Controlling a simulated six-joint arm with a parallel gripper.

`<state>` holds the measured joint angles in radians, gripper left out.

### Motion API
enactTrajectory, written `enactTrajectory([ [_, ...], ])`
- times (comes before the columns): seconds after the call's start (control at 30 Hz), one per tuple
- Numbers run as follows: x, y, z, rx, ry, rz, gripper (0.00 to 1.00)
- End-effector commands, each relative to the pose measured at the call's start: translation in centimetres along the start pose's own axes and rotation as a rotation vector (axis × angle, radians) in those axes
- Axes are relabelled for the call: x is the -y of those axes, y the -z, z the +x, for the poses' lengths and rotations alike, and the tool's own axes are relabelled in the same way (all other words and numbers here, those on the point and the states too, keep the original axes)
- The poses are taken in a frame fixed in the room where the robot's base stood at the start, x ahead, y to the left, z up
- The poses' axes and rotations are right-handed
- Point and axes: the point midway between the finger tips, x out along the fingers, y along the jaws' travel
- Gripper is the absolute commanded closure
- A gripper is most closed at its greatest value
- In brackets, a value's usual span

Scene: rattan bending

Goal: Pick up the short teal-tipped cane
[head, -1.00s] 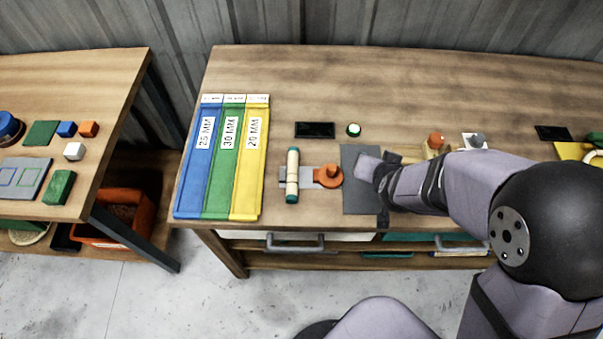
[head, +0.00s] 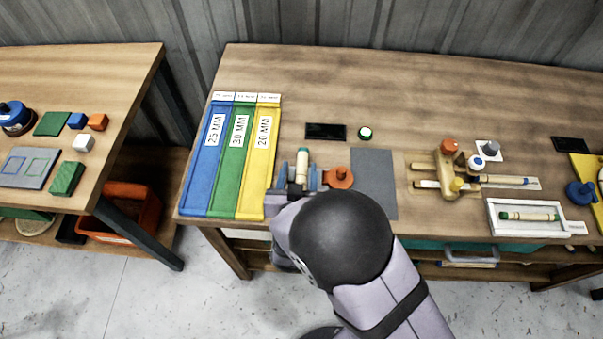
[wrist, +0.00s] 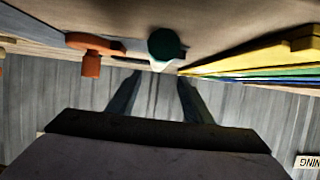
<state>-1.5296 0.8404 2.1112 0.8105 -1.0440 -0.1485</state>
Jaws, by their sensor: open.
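A short pale cane (head: 302,166) with a teal tip lies on a grey fixture beside an orange knob (head: 340,177). Its near end is hidden by my arm in the head view. My gripper (head: 298,173) is open, with one finger showing on each side of the cane. In the wrist view the cane's dark teal end (wrist: 165,46) faces the camera, just beyond and between the fingertips of my gripper (wrist: 159,76). The fingers look apart from it. Whether they touch the cane cannot be told.
Blue, green and yellow labelled channels (head: 228,158) lie close on the left. A grey mat (head: 375,183) is right of the orange knob. Further right are a wooden jig (head: 447,178) and a white tray (head: 492,226) holding another cane. The back of the table is clear.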

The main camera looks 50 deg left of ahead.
Motion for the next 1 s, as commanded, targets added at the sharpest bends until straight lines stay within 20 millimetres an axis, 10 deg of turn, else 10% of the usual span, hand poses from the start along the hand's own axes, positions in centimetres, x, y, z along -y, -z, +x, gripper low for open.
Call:
enactTrajectory([
  [1.0, -0.6, -0.4, 6.4, 0.002, 0.000, 0.000, 0.54],
])
